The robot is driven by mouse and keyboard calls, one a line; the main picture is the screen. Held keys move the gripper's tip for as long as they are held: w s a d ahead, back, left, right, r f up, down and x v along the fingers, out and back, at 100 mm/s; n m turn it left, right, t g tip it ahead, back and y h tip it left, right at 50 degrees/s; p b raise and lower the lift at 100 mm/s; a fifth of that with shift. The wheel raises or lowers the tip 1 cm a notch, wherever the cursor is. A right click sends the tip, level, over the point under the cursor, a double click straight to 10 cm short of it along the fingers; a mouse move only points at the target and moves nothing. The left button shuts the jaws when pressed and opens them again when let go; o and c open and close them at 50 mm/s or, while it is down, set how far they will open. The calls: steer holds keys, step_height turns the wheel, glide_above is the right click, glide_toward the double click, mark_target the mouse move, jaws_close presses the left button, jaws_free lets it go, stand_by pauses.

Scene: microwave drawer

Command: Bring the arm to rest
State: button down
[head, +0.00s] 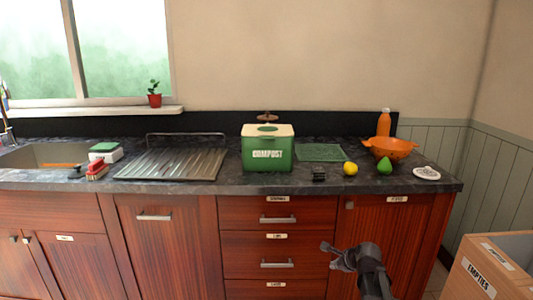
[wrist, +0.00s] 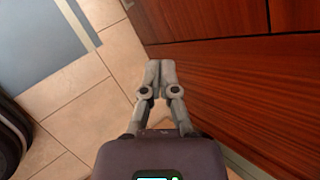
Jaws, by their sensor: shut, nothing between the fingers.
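My gripper (head: 328,247) is in front of the wooden cabinets, below the counter edge and just right of the drawer handles in the head view. In the wrist view my gripper (wrist: 159,66) has its fingers together with nothing between them. It points down past a wooden cabinet front (wrist: 225,75) toward the tiled floor (wrist: 75,110). The fingertips look close to the cabinet front; I cannot tell the exact gap. The drawers (head: 277,246) behind it look closed.
The counter (head: 215,187) holds a green compost bin (head: 267,155), a drainer (head: 172,164), an orange colander (head: 390,148), a lemon (head: 350,169) and a lime (head: 385,166). A box labelled EMPTIES (head: 478,276) stands at the lower right. Drawer handles (head: 277,219) stick out near my gripper.

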steer(key=s+a+f+n+g+h, duration=0.2)
steer(key=s+a+n+g, duration=0.15)
steer(key=s+n, duration=0.65)
steer(key=s+a+f+n+g+h, duration=0.2)
steer(key=s+a+f+n+g, duration=0.15)
steer(key=s+n, duration=0.65)
step_height(320, 180, up, 25)
steer(key=w+n+p, duration=0.1)
steer(key=p, duration=2.3)
steer(key=shift+w+d+g, duration=0.25)
steer(key=shift+d+g, duration=0.05)
steer(key=shift+d, duration=0.15)
